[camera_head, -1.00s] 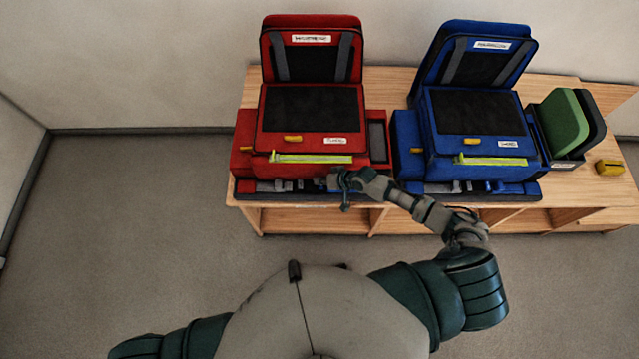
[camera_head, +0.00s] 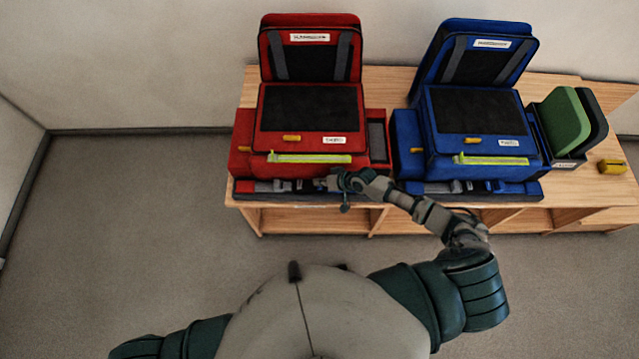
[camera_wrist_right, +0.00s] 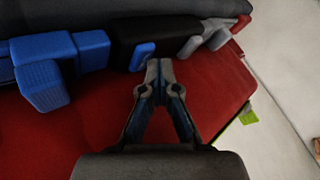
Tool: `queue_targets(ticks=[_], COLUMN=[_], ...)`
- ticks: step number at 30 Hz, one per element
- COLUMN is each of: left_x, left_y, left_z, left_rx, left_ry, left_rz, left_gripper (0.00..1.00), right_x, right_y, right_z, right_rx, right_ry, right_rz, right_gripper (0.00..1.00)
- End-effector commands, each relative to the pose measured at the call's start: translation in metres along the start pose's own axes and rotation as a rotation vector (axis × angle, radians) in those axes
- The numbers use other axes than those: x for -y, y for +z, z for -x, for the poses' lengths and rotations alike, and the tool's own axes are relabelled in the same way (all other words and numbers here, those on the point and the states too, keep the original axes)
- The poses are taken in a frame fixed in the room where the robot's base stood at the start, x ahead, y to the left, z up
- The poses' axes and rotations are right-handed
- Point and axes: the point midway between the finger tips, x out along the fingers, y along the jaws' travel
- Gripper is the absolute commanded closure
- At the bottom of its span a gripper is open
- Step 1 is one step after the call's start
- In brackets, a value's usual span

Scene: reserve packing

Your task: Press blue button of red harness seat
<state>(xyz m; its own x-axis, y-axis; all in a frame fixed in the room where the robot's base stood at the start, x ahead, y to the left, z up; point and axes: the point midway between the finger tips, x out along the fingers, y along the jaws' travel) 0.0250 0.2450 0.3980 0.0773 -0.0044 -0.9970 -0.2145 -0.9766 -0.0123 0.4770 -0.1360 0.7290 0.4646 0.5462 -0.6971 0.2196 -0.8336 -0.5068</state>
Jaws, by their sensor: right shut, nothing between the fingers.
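The red harness seat (camera_head: 264,130) stands on the wooden bench, left of a blue one. My right gripper (camera_head: 331,184) is at its front lower edge, by the dark strip with buckles. In the right wrist view my right gripper (camera_wrist_right: 157,68) is shut and empty. A small blue button (camera_wrist_right: 142,56) sits on a black housing (camera_wrist_right: 165,32) just beyond and slightly left of the fingertips. I cannot tell whether they touch. The red seat's surface (camera_wrist_right: 100,125) shows beneath the fingers. The left gripper is out of view.
A blue harness seat (camera_head: 437,138) stands close on the right. A bin with green and dark panels (camera_head: 566,122) and a small yellow block (camera_head: 612,167) are further right. Blue blocks (camera_wrist_right: 45,84) and grey parts (camera_wrist_right: 190,46) flank the housing.

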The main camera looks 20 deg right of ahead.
Motion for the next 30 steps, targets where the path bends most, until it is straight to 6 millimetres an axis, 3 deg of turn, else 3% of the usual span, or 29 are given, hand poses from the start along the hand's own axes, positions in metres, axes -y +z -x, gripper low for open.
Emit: queue_targets(ticks=[30], left_x=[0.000], left_y=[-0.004], left_z=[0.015], left_rx=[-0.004], left_ry=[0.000], left_rz=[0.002], left_gripper=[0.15], right_x=[0.004], right_y=[-0.008], right_z=[0.015], right_rx=[0.002], right_ry=[0.001], right_rz=[0.000], right_gripper=[1.00])
